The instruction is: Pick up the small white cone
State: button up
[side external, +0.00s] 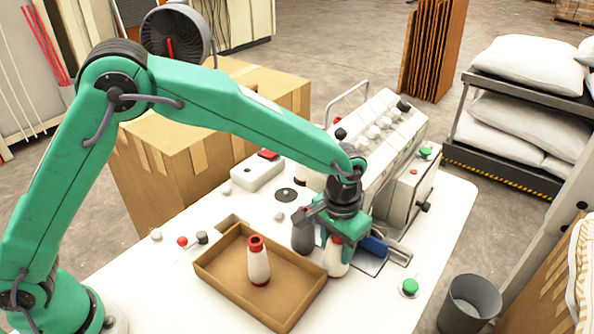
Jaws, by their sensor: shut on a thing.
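A small white cone (337,262) with a red top stands upright under my gripper (334,239), at the right end of the tray. My gripper points down and is shut on this cone near its red top; the fingers hide part of it. I cannot tell whether its base touches the table or the tray edge. A second white cone (259,266) with a red top stands upright in the brown tray (222,277). A dark grey cone (302,238) stands just left of my gripper.
A white and grey machine (385,150) stands close behind my gripper, with a blue part (374,246) just to its right. A green button (410,287) is at the right of the white table (370,305). A grey bin (468,302) stands beyond the table's right edge.

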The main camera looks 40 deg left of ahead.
jog(key=shift+r, duration=0.15)
jog(key=shift+r, duration=0.5)
notch_tip(320, 180, up, 3)
jog(key=shift+s+d+r, duration=0.1)
jog(key=shift+s+r, duration=0.05)
jog(key=s+d+r, duration=0.5)
jog(key=s+r, duration=0.1)
jog(key=s, duration=0.4)
jog(key=shift+r, duration=0.25)
